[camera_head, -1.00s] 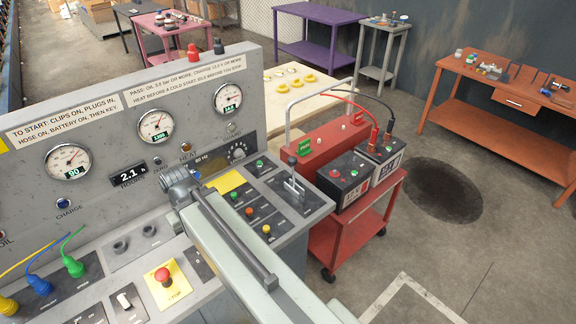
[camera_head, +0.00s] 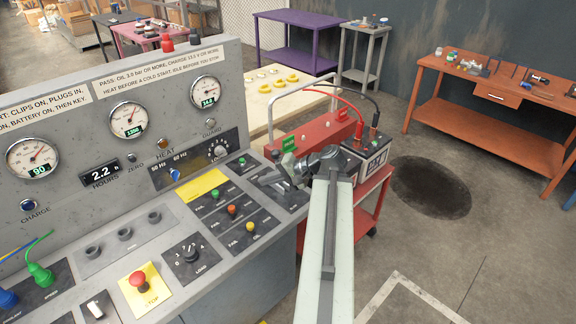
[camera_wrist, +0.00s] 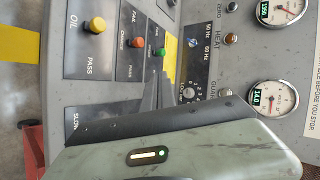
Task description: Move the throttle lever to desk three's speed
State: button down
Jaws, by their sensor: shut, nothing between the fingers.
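The throttle lever's dark plate (camera_head: 292,201) is at the right end of the sloping control desk. My gripper (camera_head: 268,179) is over this plate, and its fingers point left toward the desk. In the wrist view my gripper (camera_wrist: 168,50) shows as narrow grey fingers, shut with nothing between them. A dark knob (camera_head: 275,156) shows just behind the fingers and may be the lever's top. The lever's shaft is hidden by my gripper, so I cannot tell whether they touch. In the wrist view the plate (camera_wrist: 92,122) bears the word SLOW.
The speed gauge (camera_head: 127,120) stands on the upright panel, between two other gauges. A red cart (camera_head: 372,205) with batteries stands beyond my arm.

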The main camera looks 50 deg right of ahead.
jog(key=s+d+r+m+t+h+b, duration=0.1)
jog(key=s+d+r+m+t+h, duration=0.15)
jog(key=s+d, duration=0.4)
jog(key=s+d+r+m+t+h+b, duration=0.1)
jog(key=s+d+r+m+t, duration=0.15)
jog(key=s+d, duration=0.35)
jog(key=b, duration=0.3)
send_near(279, 154)
jog(key=x, duration=0.6)
jog(key=shift+w+f, duration=0.25)
jog(key=shift+w, duration=0.15)
jog(key=shift+w+r+p, duration=0.1)
jog(key=shift+w+p, duration=0.2)
jog(key=shift+w, duration=0.25)
